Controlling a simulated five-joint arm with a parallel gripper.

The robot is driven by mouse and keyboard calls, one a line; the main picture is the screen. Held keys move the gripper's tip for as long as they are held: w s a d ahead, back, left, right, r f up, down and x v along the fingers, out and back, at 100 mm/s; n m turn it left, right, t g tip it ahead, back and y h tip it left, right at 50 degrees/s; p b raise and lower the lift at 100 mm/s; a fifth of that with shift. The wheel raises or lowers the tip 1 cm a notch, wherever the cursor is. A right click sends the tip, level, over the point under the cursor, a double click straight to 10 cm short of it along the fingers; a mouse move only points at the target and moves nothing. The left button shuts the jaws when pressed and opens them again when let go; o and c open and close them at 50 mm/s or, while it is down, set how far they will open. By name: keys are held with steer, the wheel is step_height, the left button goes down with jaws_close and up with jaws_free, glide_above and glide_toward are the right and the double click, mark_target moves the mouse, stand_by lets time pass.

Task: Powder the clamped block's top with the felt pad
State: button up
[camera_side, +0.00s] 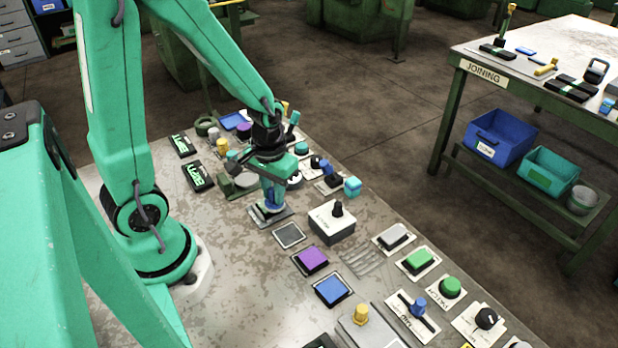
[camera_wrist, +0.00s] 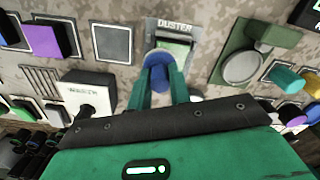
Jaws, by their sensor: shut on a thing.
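My gripper (camera_side: 272,203) points down over a grey plate (camera_side: 268,219) at the middle of the bench. In the wrist view, its two green fingers (camera_wrist: 160,80) are shut on a blue upright grip (camera_wrist: 157,78), seemingly the felt pad's handle. The grip's wider blue foot sits at the plate labelled DUSTER (camera_wrist: 183,27), beside a pale green square. The pad's underside is hidden, and I cannot tell whether it touches the plate. A green fixture with a grey round disc (camera_wrist: 243,68) stands to the right; I cannot tell surely whether it is the clamp with the block.
A white box with a black knob (camera_side: 333,221) stands close to the right of my gripper. Purple (camera_side: 311,260) and blue (camera_side: 333,290) pads lie in front. Several buttons and knobs line the right edge. Bare bench lies to the left.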

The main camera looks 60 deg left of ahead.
steer(key=shift+w+a, duration=0.1)
steer(key=shift+w, duration=0.3)
steer(key=shift+a, duration=0.1)
steer(key=shift+s+a, duration=0.1)
steer(key=shift+a, duration=0.95)
steer(key=shift+s, duration=0.15)
steer(key=shift+s, duration=1.15)
steer(key=shift+s+d+f, duration=0.1)
steer(key=shift+s, duration=0.05)
steer(key=shift+d, duration=0.1)
